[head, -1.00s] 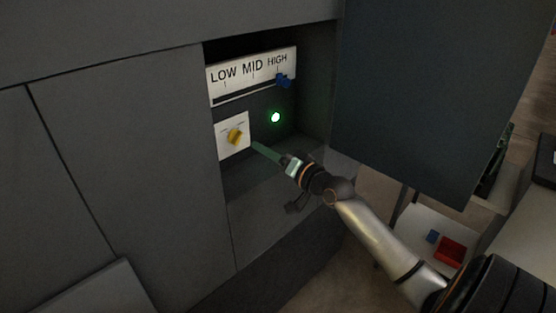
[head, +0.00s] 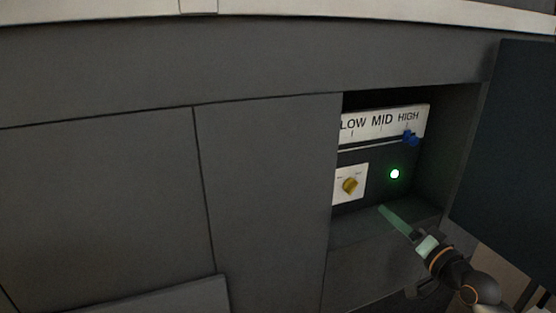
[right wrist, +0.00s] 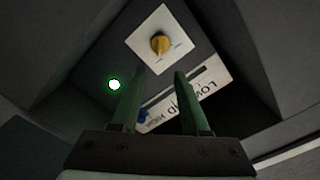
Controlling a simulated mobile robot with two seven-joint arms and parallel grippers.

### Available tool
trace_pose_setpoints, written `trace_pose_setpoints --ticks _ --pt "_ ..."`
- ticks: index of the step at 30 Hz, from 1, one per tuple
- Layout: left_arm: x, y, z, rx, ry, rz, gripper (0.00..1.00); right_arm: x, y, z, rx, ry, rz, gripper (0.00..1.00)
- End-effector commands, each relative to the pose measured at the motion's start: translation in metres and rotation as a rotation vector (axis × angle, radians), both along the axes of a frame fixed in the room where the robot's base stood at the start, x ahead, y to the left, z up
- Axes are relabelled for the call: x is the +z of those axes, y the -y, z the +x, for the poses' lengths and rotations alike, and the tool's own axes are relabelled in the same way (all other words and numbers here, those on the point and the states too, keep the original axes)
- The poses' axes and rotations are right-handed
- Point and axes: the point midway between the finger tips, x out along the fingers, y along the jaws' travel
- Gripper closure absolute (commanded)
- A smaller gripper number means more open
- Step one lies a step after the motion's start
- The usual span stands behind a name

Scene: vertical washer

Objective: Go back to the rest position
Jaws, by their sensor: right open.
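My right gripper (head: 384,210) is at the front of the recessed control panel, below the yellow knob and the green light. Its green fingers are apart and empty in the right wrist view (right wrist: 158,75). The yellow knob (head: 350,186) sits on a white plate (head: 341,196); it also shows in the right wrist view (right wrist: 159,43), beyond the fingertips and not touched. The blue slider (head: 411,138) stands at HIGH on the LOW-MID-HIGH scale (head: 382,122). A round green light (head: 395,174) is lit. My left gripper is not in view.
The recess lies in a dark grey washer front (head: 265,190). A dark open door panel (head: 510,150) stands at the right, close to my right arm. A pale ledge (head: 270,11) runs along the top. A grey slab (head: 170,298) shows at the lower left.

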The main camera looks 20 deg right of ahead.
Motion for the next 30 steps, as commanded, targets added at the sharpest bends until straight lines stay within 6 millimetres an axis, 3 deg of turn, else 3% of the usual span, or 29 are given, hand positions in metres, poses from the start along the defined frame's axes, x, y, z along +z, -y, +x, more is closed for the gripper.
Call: trace_pose_setpoints --ticks 2,5,8,11,15,19,24,30 --pt "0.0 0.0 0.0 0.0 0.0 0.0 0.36 -0.004 -0.001 0.0 0.0 -0.007 -0.004 0.55" --pt "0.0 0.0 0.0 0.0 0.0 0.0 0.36 -0.029 -0.009 -0.004 0.002 -0.049 -0.037 0.55" --pt "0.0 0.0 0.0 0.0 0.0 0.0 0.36 -0.078 -0.026 -0.014 0.01 -0.133 -0.114 0.55" --pt "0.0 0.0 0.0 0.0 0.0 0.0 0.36 -0.144 -0.055 -0.037 0.042 -0.246 -0.231 0.55" --pt "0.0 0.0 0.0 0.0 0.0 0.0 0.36 -0.228 -0.105 -0.084 0.124 -0.394 -0.411 0.55" --pt "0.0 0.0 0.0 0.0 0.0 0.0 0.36 -0.288 -0.156 -0.137 0.232 -0.498 -0.57 0.55" --pt "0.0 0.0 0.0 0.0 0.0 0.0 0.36 -0.33 -0.21 -0.194 0.362 -0.567 -0.728 0.55" --pt "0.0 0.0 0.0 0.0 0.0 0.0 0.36 -0.343 -0.237 -0.22 0.429 -0.585 -0.806 0.55"
